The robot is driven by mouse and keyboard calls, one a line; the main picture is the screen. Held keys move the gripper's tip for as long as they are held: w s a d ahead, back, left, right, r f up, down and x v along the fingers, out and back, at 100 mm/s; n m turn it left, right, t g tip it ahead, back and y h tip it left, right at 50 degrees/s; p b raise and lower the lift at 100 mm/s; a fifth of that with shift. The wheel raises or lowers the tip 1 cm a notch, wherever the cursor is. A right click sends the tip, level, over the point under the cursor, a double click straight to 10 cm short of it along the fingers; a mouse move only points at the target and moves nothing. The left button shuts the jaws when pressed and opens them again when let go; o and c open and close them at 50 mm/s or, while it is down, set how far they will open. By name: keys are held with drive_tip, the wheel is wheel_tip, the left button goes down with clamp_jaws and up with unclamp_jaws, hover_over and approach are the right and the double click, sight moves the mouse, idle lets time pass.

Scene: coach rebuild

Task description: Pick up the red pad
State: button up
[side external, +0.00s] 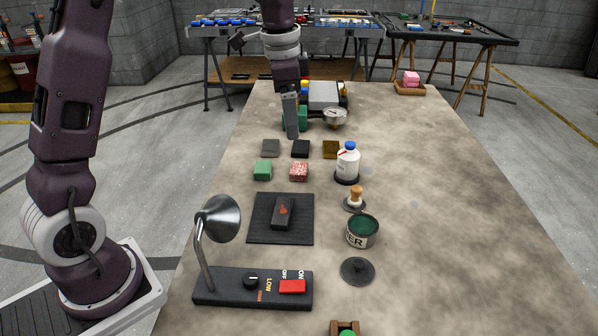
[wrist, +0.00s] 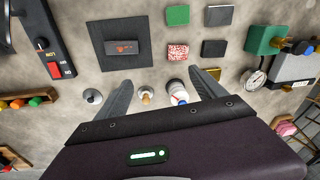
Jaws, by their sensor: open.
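The red pad, a small square block with a red and white speckled top, lies flat on the table in the side view (side external: 299,171). It also shows in the wrist view (wrist: 178,51), uncovered, above the gap between my fingers. My gripper (wrist: 161,79) is open and empty, with its two grey fingers spread. In the side view my gripper (side external: 291,118) hangs over the table beyond the pads, apart from the red pad. A green pad (side external: 263,171) lies left of the red pad, and a black pad (side external: 300,148) lies just behind it.
A grey pad (side external: 271,148) and a mustard pad (side external: 331,149) flank the black one. A white bottle with a blue cap (side external: 347,160) stands right of the red pad. A dark mat (side external: 257,230) with a dark block lies in front. The table's right side is mostly clear.

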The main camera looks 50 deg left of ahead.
sight(299, 168)
drive_tip(key=w+a+f, duration=0.1)
drive_tip(key=w+f, duration=0.1)
drive_tip(key=f, duration=0.1)
drive_tip(key=w+a+f+m+g, duration=0.1)
drive_tip(key=w+a+f, duration=0.1)
drive_tip(key=f, duration=0.2)
drive_tip(key=w+a+f+m, duration=0.1)
drive_tip(key=w+f, duration=0.1)
drive_tip(key=f, duration=0.1)
drive_tip(key=shift+w+a+f+g, duration=0.2)
drive_tip(key=shift+a+g, duration=0.1)
drive_tip(key=shift+a, duration=0.05)
drive_tip(key=shift+m, duration=0.3)
drive_tip(key=f, duration=0.7)
drive_tip(key=shift+d+f, duration=0.25)
drive_tip(key=shift+f, duration=0.1)
drive_tip(key=shift+c, duration=0.4)
drive_tip(key=c, duration=1.3)
wheel_tip(299, 168, up, 10)
drive_tip(key=shift+r, duration=0.1)
